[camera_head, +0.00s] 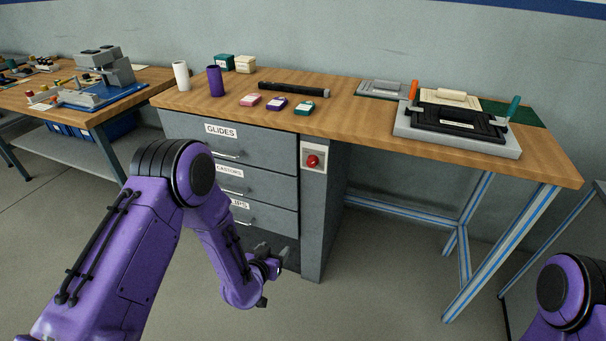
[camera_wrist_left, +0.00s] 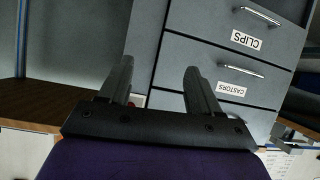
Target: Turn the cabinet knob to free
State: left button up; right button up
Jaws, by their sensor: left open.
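The cabinet knob (camera_head: 312,161) is red and round, on a pale plate at the top of the grey post to the right of the drawers. My left gripper (camera_head: 274,277) is low in front of the cabinet, below the knob and apart from it. In the left wrist view the fingers (camera_wrist_left: 157,66) are open with nothing between them. That view is upside down; a small bit of red and white, likely the knob plate, shows behind the gripper's base, mostly hidden. The knob's marking is too small to read. My right gripper is out of view.
The drawers GLIDES (camera_head: 254,148), CASTORS (camera_head: 262,182) and CLIPS (camera_head: 270,213) are shut, with bar handles sticking out. The workbench top (camera_head: 350,118) overhangs the knob. Open floor lies under the bench to the right, up to its blue-striped leg (camera_head: 500,250).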

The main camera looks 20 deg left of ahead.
aim_at(310, 165)
pick_arm(q)
jog(key=w+d+r+m+t+h+b, duration=0.2)
jog(key=w+r+m+t, duration=0.3)
jog(key=w+r, duration=0.9)
jog(key=w, duration=1)
jog(key=shift+d+f+p, duration=0.2)
jog(key=shift+d+p, duration=0.1)
jog(key=shift+d, duration=0.1)
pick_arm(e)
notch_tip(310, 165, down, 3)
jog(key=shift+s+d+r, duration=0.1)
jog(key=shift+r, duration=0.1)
pick_arm(q)
jog(key=c, duration=1)
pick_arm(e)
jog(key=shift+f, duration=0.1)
